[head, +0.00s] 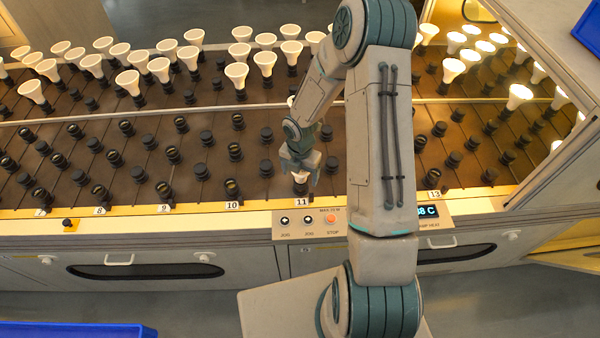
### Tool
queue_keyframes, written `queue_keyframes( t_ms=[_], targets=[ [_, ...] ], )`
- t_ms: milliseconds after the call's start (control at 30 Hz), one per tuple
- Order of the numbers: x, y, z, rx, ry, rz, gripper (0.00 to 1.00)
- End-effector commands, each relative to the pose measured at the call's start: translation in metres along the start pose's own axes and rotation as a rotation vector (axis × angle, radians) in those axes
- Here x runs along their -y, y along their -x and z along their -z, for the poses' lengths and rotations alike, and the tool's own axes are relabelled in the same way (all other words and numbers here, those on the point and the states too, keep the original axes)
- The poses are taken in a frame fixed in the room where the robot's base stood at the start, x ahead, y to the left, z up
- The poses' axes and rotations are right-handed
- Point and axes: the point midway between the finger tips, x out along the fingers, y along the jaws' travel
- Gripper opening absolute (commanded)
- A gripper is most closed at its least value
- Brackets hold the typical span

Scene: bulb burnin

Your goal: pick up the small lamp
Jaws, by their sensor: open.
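A small white lamp (300,177) sits upright in a dark socket in the front row, just above the label 11. My gripper (299,172) is right over it, pointing down, with its fingers around or just beside the lamp's top. The fingers are open. The gripper hides part of the lamp, and I cannot tell whether the fingers touch it.
Rows of dark sockets (232,188) surround the gripper, mostly empty in front. Many white lamps (236,73) stand further back; those at right are lit (519,95). A control panel (310,222) with buttons lies in front. A blue bin (75,329) shows at lower left.

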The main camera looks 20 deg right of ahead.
Motion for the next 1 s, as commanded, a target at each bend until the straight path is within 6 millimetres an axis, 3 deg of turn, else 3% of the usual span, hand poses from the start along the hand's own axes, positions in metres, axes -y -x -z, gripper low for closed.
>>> queue_keyframes(
  t_ms=[100, 267, 300, 767, 1000],
  targets=[
    [0.000, 0.000, 0.000, 0.000, 0.000, 0.000, 0.76],
    [0.000, 0.000, 0.000, 0.000, 0.000, 0.000, 0.32],
    [0.000, 0.000, 0.000, 0.000, 0.000, 0.000, 0.30],
    [0.000, 0.010, -0.001, 0.002, -0.001, -0.002, 0.30],
    [0.001, 0.045, -0.002, 0.005, -0.003, -0.003, 0.30]
  ],
)
